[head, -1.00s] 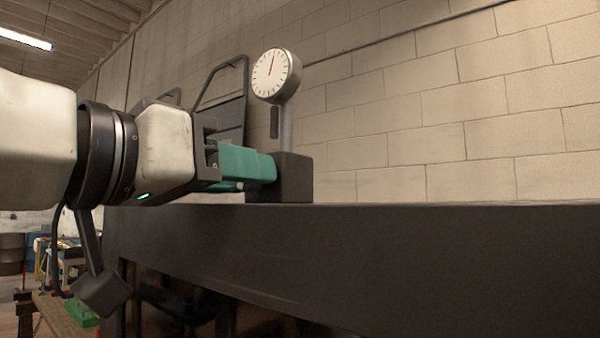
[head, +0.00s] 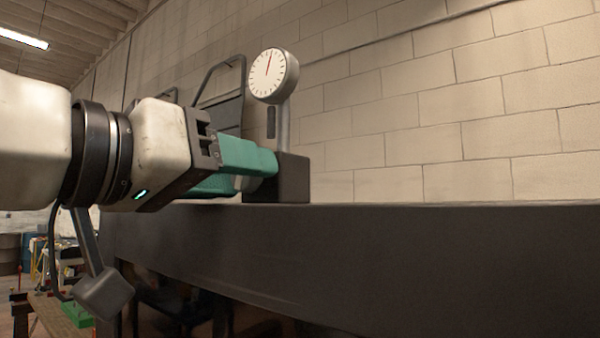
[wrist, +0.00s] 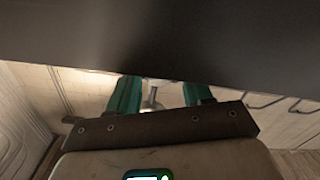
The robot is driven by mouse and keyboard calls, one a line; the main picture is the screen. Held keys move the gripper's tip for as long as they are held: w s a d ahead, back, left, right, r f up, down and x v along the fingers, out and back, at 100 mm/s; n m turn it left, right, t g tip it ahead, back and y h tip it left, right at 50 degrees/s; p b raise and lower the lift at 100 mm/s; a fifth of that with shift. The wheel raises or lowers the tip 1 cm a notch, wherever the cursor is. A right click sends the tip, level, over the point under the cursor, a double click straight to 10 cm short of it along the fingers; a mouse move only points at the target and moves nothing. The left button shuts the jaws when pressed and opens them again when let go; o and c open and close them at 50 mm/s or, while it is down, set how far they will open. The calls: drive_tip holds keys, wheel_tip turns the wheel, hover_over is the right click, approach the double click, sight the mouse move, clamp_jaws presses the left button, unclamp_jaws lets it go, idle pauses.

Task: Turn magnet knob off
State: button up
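A dark magnetic base block (head: 294,178) stands on the dark bench beam, with a post (head: 285,125) carrying a round white dial gauge (head: 267,75). My gripper (head: 258,172) has green fingers at the left side of the block; the nearer finger overlaps its edge in the picture. I cannot tell whether they touch. The wrist view shows the two fingers apart, with a gap between them (wrist: 154,95). A small pale metal piece (wrist: 152,101) shows in that gap; I cannot tell what it is. I cannot make out the magnet knob.
The long dark beam (head: 400,245) runs across the front, its top clear right of the block. A dark surface (wrist: 180,35) fills the top of the wrist view and hides the fingertips. A dark tubular frame (head: 222,85) stands behind my gripper. A block wall (head: 450,110) is behind.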

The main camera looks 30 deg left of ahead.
drive_tip(key=shift+o, duration=0.6)
drive_tip(key=shift+s+f, duration=0.1)
drive_tip(key=shift+s, duration=0.15)
drive_tip(key=s+b, duration=0.3)
drive_tip(key=s, duration=0.7)
drive_tip(key=shift+a+b, duration=0.4)
drive_tip(key=shift+a, duration=0.05)
drive_tip(key=shift+s, duration=0.15)
